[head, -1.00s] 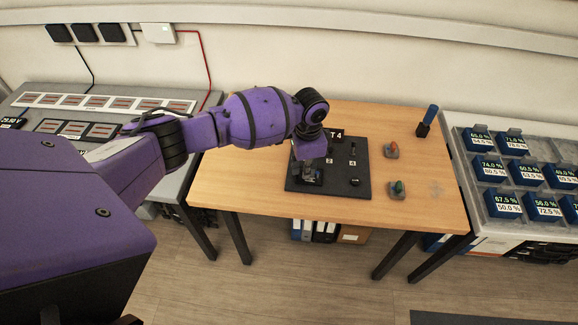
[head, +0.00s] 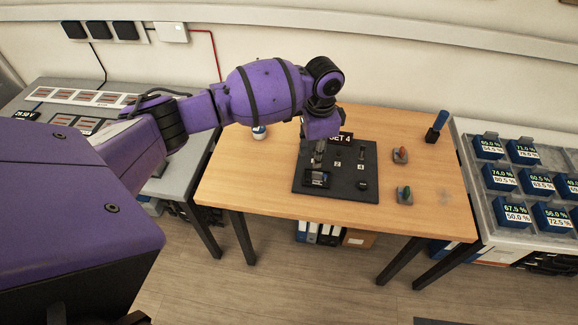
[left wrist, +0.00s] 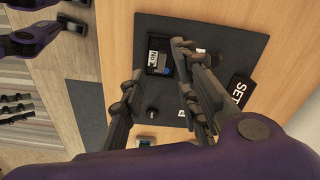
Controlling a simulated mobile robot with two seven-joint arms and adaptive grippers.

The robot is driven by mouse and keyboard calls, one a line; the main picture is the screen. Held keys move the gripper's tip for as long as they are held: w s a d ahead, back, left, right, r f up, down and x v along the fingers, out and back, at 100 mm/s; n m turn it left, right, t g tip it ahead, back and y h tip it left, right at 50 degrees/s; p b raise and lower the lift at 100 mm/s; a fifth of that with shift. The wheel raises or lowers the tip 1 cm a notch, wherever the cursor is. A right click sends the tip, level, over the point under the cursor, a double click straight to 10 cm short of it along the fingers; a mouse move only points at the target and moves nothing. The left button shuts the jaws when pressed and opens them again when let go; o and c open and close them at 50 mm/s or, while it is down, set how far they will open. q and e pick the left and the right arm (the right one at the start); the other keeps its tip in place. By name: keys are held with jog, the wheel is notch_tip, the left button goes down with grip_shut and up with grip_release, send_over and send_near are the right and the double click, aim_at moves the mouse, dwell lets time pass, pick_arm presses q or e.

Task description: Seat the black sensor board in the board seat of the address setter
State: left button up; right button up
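The address setter (head: 340,194) is a dark plate on the wooden table, with a sign reading SET 4. A small black piece with a pale label, seemingly the sensor board (head: 317,179), is at the seat in its front left part. My left gripper (head: 320,151) is above the plate, apart from the board. In the left wrist view its fingers (left wrist: 160,85) are spread with nothing between them.
A round knob (head: 362,185) and small levers stand on the plate. An orange-topped piece (head: 400,155), a green-topped piece (head: 405,195) and a blue-handled tool (head: 437,126) stand to its right. A grey tray (head: 478,185) holds several blue blocks. The table's front is clear.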

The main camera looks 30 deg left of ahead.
pick_arm(q)
jog(key=shift+w+r, duration=0.1)
jog(key=shift+r, duration=1.8)
jog(key=o, duration=1.5)
jog(key=shift+c, duration=0.2)
notch_tip(320, 180, up, 9)
jog(key=p, duration=0.2)
pick_arm(e)
jog(key=w+r+t, duration=0.1)
jog(key=w+r, duration=0.3)
jog(key=r, duration=0.1)
